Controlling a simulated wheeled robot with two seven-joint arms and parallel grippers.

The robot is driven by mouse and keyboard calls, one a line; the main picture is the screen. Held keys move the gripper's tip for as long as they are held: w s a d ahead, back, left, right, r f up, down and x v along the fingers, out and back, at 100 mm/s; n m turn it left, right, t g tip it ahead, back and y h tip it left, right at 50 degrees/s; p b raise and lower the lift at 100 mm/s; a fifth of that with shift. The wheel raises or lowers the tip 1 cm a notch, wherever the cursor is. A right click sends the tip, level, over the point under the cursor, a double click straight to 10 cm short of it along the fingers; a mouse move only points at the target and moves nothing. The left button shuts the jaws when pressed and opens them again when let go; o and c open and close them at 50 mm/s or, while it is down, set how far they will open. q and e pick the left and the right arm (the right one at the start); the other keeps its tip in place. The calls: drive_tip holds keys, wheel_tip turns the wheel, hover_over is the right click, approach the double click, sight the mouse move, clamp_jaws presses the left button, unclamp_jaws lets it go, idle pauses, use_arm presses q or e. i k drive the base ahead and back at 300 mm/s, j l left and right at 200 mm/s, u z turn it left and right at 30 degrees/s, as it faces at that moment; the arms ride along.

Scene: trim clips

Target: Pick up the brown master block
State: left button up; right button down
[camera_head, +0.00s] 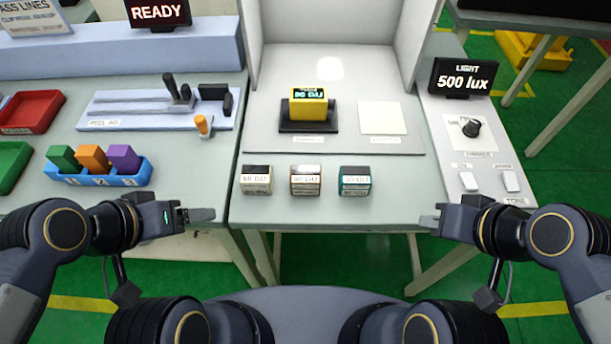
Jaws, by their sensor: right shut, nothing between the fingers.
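The brown master block (305,181) stands on the front part of the middle table, between a cream block (256,180) and a teal block (355,181). It has a brown-edged front with a white label. My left gripper (203,215) is at the table's front edge, left of the blocks. Its fingers look closed together, with nothing visible in them. My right gripper (430,221) is shut and empty at the front edge, right of the blocks. Neither gripper touches a block.
A yellow device (308,104) sits on a dark stand behind the blocks, beside a pale square pad (382,118). A blue tray (70,178) with coloured bins is at left. A light panel with a dark knob (471,129) is at right. The table around the blocks is clear.

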sight(304, 179)
drive_tip(key=u, duration=1.4)
drive_tip(key=k+l+u, duration=0.6)
drive_tip(key=k+u, duration=0.25)
drive_tip(key=k, duration=0.1)
